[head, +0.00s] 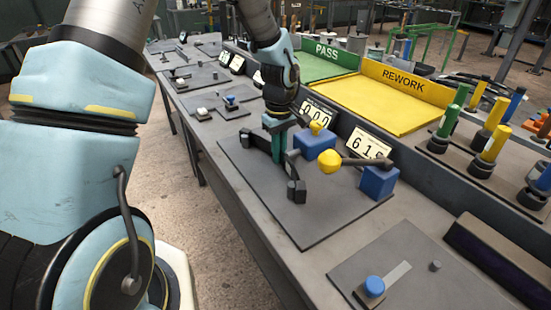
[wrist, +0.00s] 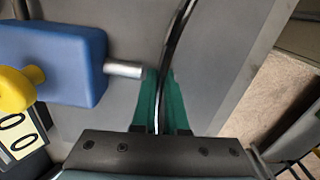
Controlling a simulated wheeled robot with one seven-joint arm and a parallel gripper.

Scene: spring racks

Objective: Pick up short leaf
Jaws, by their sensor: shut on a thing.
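The short leaf appears as a thin, dark, curved strip (wrist: 172,45) in the wrist view, running from between my fingers to the top edge. My gripper (wrist: 158,110) has green fingers shut on this strip. In the head view my gripper (head: 276,143) points down over a grey plate (head: 325,215), beside a blue block (head: 313,141) with a yellow knob. A silver rod (wrist: 124,69) extends from this block towards my fingers. The strip's lower end is hidden by my gripper, and I cannot tell whether it is clear of the plate.
A yellow ball (head: 329,161) on a dark bar stands near a second blue block (head: 377,182). Two number displays (head: 367,147) stand behind. Green PASS (head: 322,62) and yellow REWORK (head: 385,102) trays lie beyond. Coloured posts (head: 495,142) stand at right. The plate's front part is clear.

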